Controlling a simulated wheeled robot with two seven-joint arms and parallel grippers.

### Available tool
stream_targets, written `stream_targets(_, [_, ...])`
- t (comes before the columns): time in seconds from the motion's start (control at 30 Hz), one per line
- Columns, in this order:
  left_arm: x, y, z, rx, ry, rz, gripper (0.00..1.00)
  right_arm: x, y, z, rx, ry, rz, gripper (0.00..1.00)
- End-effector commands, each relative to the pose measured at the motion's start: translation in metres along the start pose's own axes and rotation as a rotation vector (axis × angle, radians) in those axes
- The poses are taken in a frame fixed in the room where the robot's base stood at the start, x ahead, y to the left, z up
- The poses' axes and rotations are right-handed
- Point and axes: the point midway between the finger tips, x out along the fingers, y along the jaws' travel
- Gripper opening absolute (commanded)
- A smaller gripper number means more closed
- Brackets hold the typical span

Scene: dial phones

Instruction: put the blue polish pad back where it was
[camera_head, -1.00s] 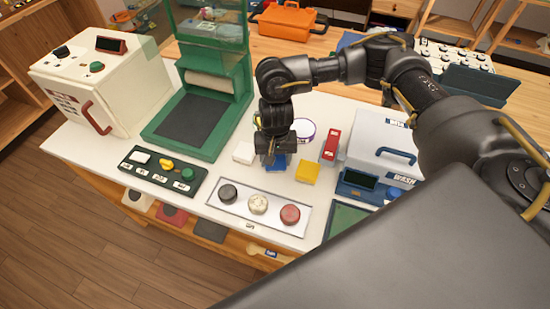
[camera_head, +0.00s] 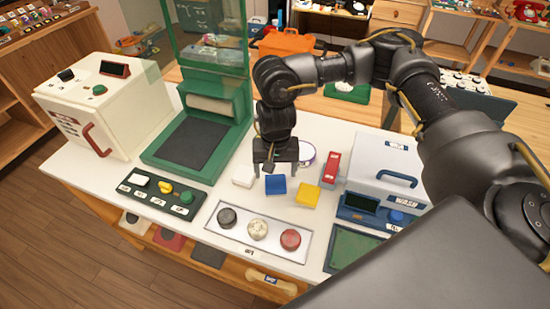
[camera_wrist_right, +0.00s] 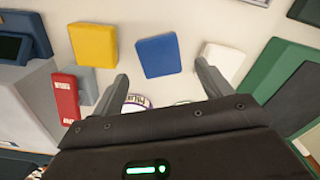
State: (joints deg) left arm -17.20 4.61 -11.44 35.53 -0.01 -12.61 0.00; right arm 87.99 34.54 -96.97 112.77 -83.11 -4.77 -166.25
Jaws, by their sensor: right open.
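The blue polish pad (camera_head: 275,185) lies flat on the white table, between a white pad (camera_head: 243,176) and a yellow pad (camera_head: 308,195). My right gripper (camera_head: 274,170) is open and empty, just above and behind the blue pad. In the right wrist view the blue pad (camera_wrist_right: 158,56) lies beyond the two spread fingertips (camera_wrist_right: 160,75), apart from both. The yellow pad (camera_wrist_right: 93,45) and the white pad (camera_wrist_right: 222,62) lie to either side. My left gripper is not in view.
A tray (camera_head: 258,250) with black, cream and red round pieces lies in front. A red block (camera_head: 331,166) and a white-and-blue wash machine (camera_head: 385,165) stand to the right. A green press (camera_head: 195,140) and a button panel (camera_head: 158,194) stand to the left. A round tin (camera_head: 306,153) is behind the gripper.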

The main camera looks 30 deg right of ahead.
Motion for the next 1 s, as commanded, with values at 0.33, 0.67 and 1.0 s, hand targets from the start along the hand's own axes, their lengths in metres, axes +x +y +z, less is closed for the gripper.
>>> stream_targets(0.33, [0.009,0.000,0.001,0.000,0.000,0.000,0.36,-0.052,0.000,0.000,0.000,0.002,-0.001,0.78])
stream_targets(0.67, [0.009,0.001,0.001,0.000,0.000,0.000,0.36,-0.059,0.000,0.000,0.001,-0.001,0.001,0.78])
stream_targets(1.0, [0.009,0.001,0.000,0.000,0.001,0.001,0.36,-0.059,0.000,0.000,0.001,-0.001,0.000,0.78])
